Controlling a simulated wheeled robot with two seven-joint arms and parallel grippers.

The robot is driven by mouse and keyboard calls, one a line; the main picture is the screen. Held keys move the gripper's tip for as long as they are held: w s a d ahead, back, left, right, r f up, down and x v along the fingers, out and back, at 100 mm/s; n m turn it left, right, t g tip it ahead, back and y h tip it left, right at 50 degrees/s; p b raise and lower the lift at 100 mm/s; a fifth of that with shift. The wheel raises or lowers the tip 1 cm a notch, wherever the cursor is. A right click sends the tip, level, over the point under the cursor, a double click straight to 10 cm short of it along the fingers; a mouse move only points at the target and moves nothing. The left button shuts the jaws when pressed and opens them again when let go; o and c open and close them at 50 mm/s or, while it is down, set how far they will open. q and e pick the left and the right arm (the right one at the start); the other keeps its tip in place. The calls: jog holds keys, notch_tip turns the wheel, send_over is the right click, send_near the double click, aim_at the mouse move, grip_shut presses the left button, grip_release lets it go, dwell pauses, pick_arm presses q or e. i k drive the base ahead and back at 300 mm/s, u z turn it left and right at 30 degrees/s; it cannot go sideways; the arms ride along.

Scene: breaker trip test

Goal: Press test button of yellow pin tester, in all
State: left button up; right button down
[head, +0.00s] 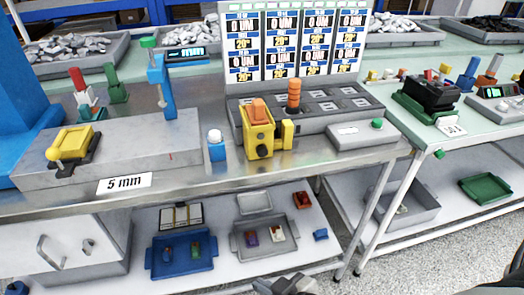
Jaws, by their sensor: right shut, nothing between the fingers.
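My right gripper (284,284) is at the bottom edge, partly cut off, shut and empty, well below and apart from the tester. My left gripper is not in view.
Behind the bank stands a display board (296,42) with several panels reading 0 UM. A grey box with a green button (362,133) is right of the tester.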

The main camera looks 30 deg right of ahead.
aim_at(261, 150)
jog(key=u, duration=1.35)
jog(key=k, duration=0.5)
jog(key=z, duration=1.25)
